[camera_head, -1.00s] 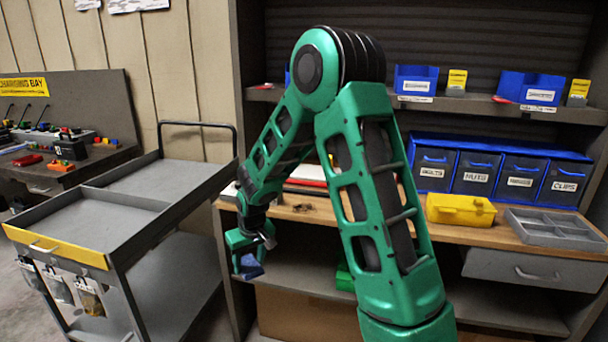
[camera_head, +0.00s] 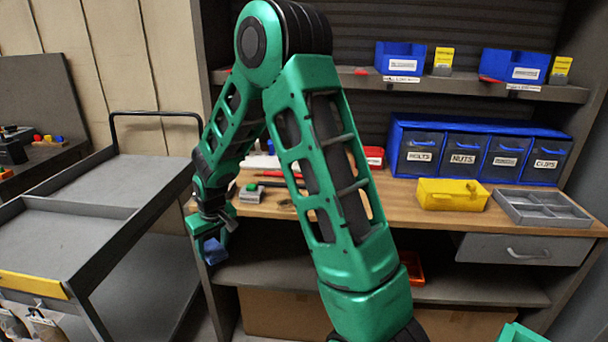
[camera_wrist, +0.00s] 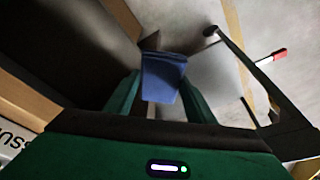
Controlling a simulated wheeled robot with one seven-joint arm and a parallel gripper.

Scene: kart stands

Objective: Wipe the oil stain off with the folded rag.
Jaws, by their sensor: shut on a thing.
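My gripper (camera_head: 209,244) hangs low between the grey cart and the workbench, in front of the bench's left end. It is shut on the folded blue rag (camera_head: 216,252). In the wrist view the rag (camera_wrist: 162,78) sits between the two green fingers and sticks out past them, clear of any surface. A small dark brownish patch (camera_head: 285,203) shows on the wooden bench top, partly behind my arm. I cannot tell whether it is the oil stain.
The grey cart (camera_head: 75,218) with its raised handle stands at the left. The wooden workbench (camera_head: 400,213) carries a yellow box (camera_head: 453,194), a grey divided tray (camera_head: 542,208) and blue-framed labelled drawers (camera_head: 480,127). An open shelf (camera_head: 480,288) lies below. My arm hides part of the bench.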

